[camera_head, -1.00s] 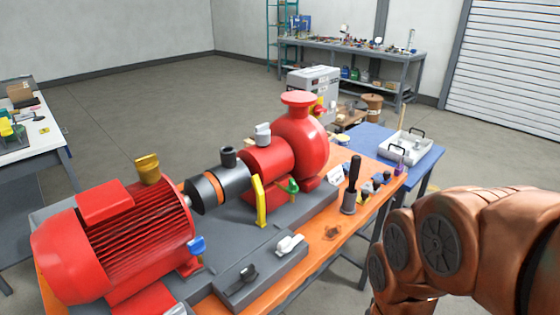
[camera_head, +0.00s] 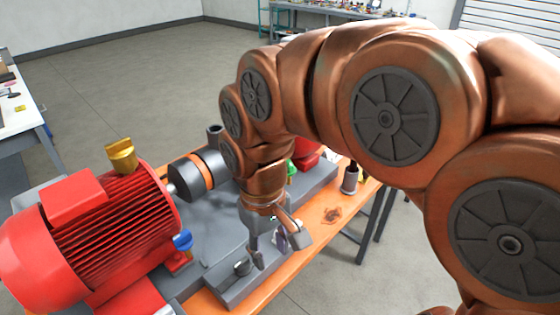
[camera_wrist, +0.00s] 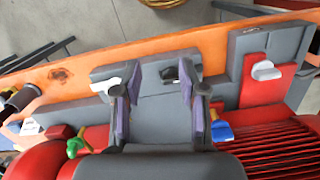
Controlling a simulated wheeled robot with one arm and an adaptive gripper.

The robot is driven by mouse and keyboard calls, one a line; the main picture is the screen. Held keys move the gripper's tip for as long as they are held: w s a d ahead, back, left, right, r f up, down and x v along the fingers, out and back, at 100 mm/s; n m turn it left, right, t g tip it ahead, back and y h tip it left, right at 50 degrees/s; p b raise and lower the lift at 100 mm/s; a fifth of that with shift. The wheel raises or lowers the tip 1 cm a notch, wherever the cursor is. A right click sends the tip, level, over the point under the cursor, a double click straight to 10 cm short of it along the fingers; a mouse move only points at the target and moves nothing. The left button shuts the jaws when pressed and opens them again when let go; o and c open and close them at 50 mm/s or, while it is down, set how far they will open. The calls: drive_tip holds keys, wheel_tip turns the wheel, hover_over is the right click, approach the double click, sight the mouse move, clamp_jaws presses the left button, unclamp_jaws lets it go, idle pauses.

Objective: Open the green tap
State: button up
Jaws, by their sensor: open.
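The green tap (camera_head: 291,168) shows in the head view as a small green piece beside the red pump body, partly hidden behind my arm. In the wrist view the green tap (camera_wrist: 77,144) is at the lower left, on the red pump side, left of my fingers. My gripper (camera_head: 280,248) points down over the grey base plate near its front edge. In the wrist view my gripper (camera_wrist: 158,112) has its two purple-padded fingers apart with nothing between them. It is clear of the green tap.
A blue tap (camera_wrist: 221,131) is right of my fingers. A black handle (camera_wrist: 171,74) and a white handle (camera_wrist: 106,85) sit on the front block near my fingertips. Floor beyond the orange bench (camera_head: 330,205) is clear.

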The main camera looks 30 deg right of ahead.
drive_tip(key=w+d+r+b, duration=0.1)
drive_tip(key=w+d+r, duration=0.2)
drive_tip(key=w, duration=0.6)
drive_tip(key=r+m+t+b, duration=0.1)
drive_tip(key=r+m+b, duration=0.1)
drive_tip(key=m+b, duration=0.2)
hover_over(289, 162)
drive_tip(key=shift+a+f, duration=0.15)
drive_tip(key=shift+a, duration=0.05)
drive_tip(key=shift+d+f, duration=0.15)
drive_tip(key=shift+d, duration=0.1)
drive_tip(key=shift+f+p, duration=0.55)
drive_tip(key=shift+f, duration=3.2)
drive_tip(key=shift+c, duration=0.4)
clamp_jaws()
